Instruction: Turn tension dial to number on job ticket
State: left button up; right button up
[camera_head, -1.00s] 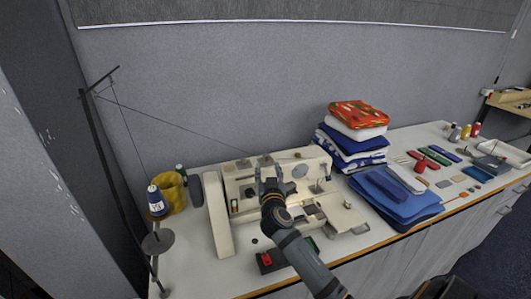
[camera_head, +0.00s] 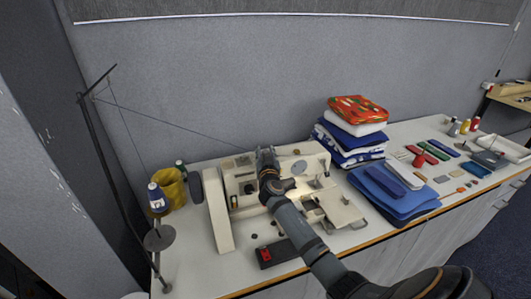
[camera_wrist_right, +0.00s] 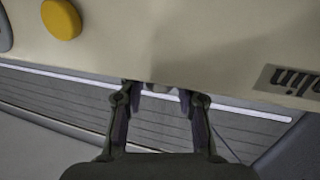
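A cream sewing machine (camera_head: 222,220) stands on the table left of the middle. My right gripper (camera_head: 266,153) is at the upper front of its arm and hides part of it. In the right wrist view, my right gripper (camera_wrist_right: 160,92) has its fingers apart at the lower edge of a cream machine surface (camera_wrist_right: 190,40). I cannot make out the tension dial or a readable job ticket. My left gripper is out of view.
Folded fabrics (camera_head: 352,135) are stacked right of the machine, with blue folded cloth (camera_head: 395,195) in front. A dark box with a red part (camera_head: 276,252) lies in front of the machine.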

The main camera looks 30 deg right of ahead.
jog(key=c, duration=0.5)
grip_shut()
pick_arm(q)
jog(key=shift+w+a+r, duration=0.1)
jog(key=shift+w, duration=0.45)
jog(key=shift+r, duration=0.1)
pick_arm(e)
jog(key=shift+n+t+y, duration=0.3)
jog(key=shift+y, duration=0.1)
